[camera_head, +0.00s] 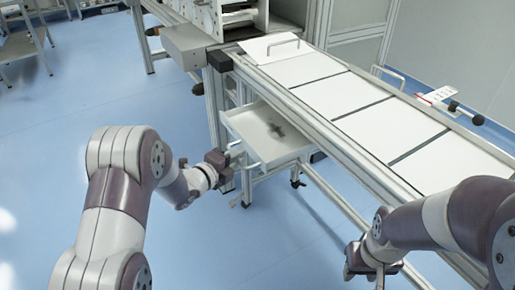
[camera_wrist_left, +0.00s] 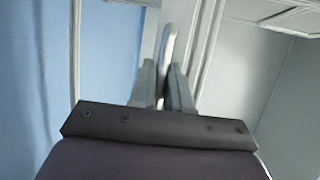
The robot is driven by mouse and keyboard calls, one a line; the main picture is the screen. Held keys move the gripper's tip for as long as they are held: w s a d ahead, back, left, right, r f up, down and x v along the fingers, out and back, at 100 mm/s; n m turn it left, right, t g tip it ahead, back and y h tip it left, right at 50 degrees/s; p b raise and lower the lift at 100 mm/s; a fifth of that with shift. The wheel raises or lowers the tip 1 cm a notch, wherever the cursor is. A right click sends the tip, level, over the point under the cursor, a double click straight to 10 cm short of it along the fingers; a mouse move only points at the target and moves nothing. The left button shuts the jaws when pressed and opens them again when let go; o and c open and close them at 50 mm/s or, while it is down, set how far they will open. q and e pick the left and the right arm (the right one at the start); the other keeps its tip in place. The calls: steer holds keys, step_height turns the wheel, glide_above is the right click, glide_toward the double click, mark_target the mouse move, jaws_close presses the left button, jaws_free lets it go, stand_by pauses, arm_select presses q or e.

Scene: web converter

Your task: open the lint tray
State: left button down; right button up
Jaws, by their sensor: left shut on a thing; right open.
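The lint tray (camera_head: 240,122) is a pale metal drawer under the machine's conveyor frame. It stands out from the frame towards my left arm, and its inside shows with a dark grey patch (camera_head: 276,130) on its floor. My left gripper (camera_head: 232,158) is at the tray's front and is shut on its handle. In the left wrist view the two fingers (camera_wrist_left: 163,88) close around a pale bar, the handle (camera_wrist_left: 168,42). My right gripper (camera_head: 374,272) is at the lower right, open, apart from the tray; its fingertips are hard to make out.
The white-panelled conveyor (camera_head: 385,125) runs above the tray, with an aluminium rail along its near side. A machine leg (camera_head: 215,125) stands just left of the tray. A metal rack (camera_head: 22,42) is at the far left. The blue floor (camera_head: 110,85) is clear on the left.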

arm_select(q)
steer(key=s+a, duration=0.1)
steer(key=a, duration=0.1)
steer(key=s+a, duration=0.2)
steer(key=shift+w, duration=0.1)
steer(key=c, duration=1.2)
jaws_free()
steer(key=shift+o, duration=0.2)
steer(key=p+v, duration=0.1)
steer(key=v, duration=1.1)
steer(key=shift+s, duration=0.3)
steer(key=shift+a+r, duration=0.1)
